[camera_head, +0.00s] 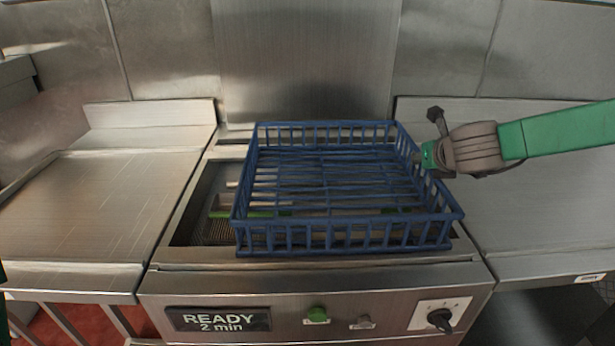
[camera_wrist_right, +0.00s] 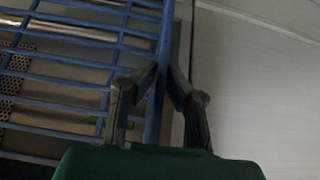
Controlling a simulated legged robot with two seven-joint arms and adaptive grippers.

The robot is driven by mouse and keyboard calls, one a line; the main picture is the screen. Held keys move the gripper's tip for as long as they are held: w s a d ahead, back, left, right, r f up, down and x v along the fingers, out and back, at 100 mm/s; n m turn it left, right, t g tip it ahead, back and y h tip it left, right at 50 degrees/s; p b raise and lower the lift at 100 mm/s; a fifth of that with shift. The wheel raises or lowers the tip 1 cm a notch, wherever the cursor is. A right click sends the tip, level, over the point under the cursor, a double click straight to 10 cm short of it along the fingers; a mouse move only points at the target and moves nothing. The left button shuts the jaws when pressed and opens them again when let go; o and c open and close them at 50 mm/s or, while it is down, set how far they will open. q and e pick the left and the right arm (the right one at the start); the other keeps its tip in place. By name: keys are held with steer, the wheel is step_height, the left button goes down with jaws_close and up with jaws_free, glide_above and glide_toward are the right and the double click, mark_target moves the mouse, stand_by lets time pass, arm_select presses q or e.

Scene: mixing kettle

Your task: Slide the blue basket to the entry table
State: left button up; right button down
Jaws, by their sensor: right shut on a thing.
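The blue basket (camera_head: 340,238) is empty and sits over the open top of the metal machine in the head view. It lies towards the right side of the opening, leaving a gap at the left. My right gripper (camera_head: 428,158) is at the basket's right side wall. In the right wrist view the gripper (camera_wrist_right: 160,92) is shut on the basket's blue rim (camera_wrist_right: 158,110), with one finger on each side. Metal tables flank the machine, a left one (camera_head: 85,205) and a right one (camera_head: 530,195); I cannot tell which is the entry table. My left gripper is not in view.
The machine's front panel has a display (camera_head: 218,319) reading "READY 2 min", a green button (camera_head: 317,314) and a black knob (camera_head: 440,319). Both side tables look clear. A steel wall (camera_head: 305,60) stands behind. Raised edges run along the back of the tables.

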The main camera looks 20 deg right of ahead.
steer(key=s+d+p, duration=0.2)
steer(key=d+p, duration=0.2)
steer(key=d, duration=0.5)
steer(key=s+d+p, duration=0.2)
steer(key=d+p, duration=0.2)
steer(key=d, duration=0.6)
steer(key=s+d+p, duration=0.2)
steer(key=d+p, duration=0.2)
steer(key=d, duration=0.5)
steer(key=shift+s+d, duration=0.15)
steer(key=shift+s, duration=0.05)
steer(key=shift+s+d, duration=0.15)
steer(key=shift+d, duration=0.25)
steer(key=shift+d+p, duration=0.1)
steer(key=shift+p, duration=0.2)
